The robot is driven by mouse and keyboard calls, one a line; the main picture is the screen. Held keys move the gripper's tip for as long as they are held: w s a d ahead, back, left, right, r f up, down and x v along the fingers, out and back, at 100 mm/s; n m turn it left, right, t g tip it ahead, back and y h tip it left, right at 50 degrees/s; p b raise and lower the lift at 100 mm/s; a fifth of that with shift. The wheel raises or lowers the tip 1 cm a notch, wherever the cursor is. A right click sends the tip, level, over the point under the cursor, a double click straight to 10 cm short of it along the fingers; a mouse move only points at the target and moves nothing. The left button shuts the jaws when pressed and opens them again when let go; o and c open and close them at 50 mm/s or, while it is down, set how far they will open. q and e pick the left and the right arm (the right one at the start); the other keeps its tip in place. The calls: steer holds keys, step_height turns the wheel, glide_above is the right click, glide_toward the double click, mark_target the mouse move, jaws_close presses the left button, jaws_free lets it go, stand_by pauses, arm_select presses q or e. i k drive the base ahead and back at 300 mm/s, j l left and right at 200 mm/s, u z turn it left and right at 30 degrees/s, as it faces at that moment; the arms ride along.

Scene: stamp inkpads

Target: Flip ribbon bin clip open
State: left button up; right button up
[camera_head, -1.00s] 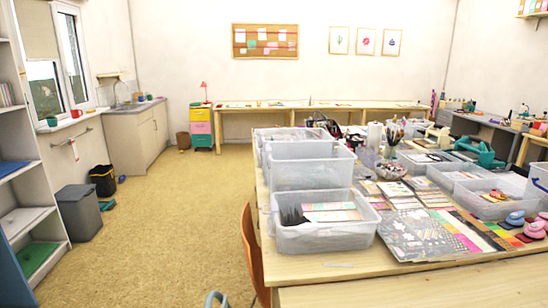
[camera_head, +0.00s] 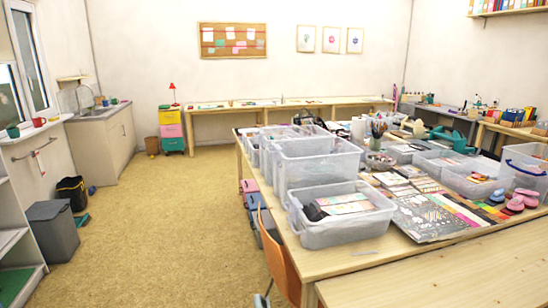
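Several clear plastic bins stand on the big wooden table, and I cannot tell which one is the ribbon bin. An open front bin (camera_head: 335,232) holds dark items and coloured cards. A taller clear bin (camera_head: 318,175) stands just behind it, with more behind that. No clip can be made out clearly on the other bins. Neither of my grippers can be made out in this view.
The wooden table (camera_head: 440,270) fills the right side, with inkpads (camera_head: 515,203) and patterned sheets (camera_head: 430,217) on it. An orange chair (camera_head: 280,262) stands at its left edge. A grey bin (camera_head: 52,230) stands at the left. The floor (camera_head: 165,225) between is clear.

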mark_target(276, 148)
steer(key=i+j, duration=0.15)
steer(key=j, duration=0.25)
steer(key=i+j, duration=0.15)
steer(key=j, duration=0.25)
steer(key=i+j, duration=0.2)
steer(key=j, duration=0.15)
steer(key=i+j+z, duration=0.1)
steer(key=j, duration=0.3)
steer(key=i+j, duration=0.2)
steer(key=i, duration=0.25)
steer(key=i+j, duration=0.2)
steer(key=i, duration=0.2)
steer(key=i+j+z, duration=0.1)
steer(key=i, duration=0.35)
steer(key=i+j, duration=0.35)
steer(key=i, duration=0.35)
